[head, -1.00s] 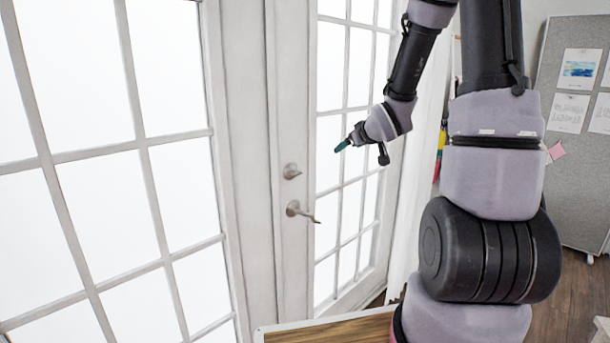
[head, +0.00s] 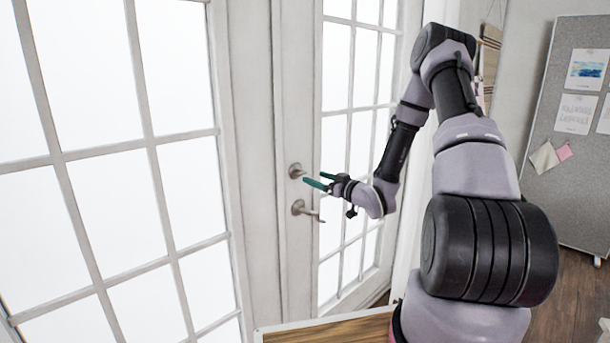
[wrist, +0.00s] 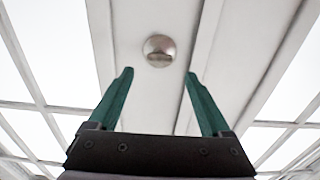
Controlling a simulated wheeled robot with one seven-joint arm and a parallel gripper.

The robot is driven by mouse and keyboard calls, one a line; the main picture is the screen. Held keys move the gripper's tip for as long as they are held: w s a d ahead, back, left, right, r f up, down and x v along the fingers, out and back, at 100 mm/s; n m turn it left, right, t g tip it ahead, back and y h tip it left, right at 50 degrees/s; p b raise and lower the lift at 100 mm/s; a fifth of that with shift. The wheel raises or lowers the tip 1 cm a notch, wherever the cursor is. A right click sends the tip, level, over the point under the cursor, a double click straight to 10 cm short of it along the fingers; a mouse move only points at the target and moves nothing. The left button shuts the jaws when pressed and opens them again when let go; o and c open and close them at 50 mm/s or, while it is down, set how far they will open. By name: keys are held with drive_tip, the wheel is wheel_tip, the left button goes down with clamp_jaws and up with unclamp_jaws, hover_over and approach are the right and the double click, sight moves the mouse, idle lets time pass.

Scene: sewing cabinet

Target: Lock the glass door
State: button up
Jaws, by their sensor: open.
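The white-framed glass door (head: 288,120) has a round metal deadbolt (head: 296,170) with a thumb turn, set above a lever handle (head: 304,209). In the wrist view the deadbolt (wrist: 159,50) is ahead of the fingertips, roughly centred between them, and its thumb turn looks about horizontal. My gripper (head: 318,180) has green fingers and is just right of the deadbolt in the head view. In the wrist view my gripper (wrist: 158,75) is open with nothing between its fingers. The fingers appear apart from the deadbolt.
A wooden surface (head: 335,329) with a pale edge lies low in front of the door. A grey pinboard (head: 545,190) with papers stands at the right. The lever handle sticks out to the right below my fingers.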

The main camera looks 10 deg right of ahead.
sight(304, 173)
drive_tip(key=x, duration=0.6)
drive_tip(key=shift+w, duration=0.2)
drive_tip(key=shift+c, duration=0.3)
clamp_jaws()
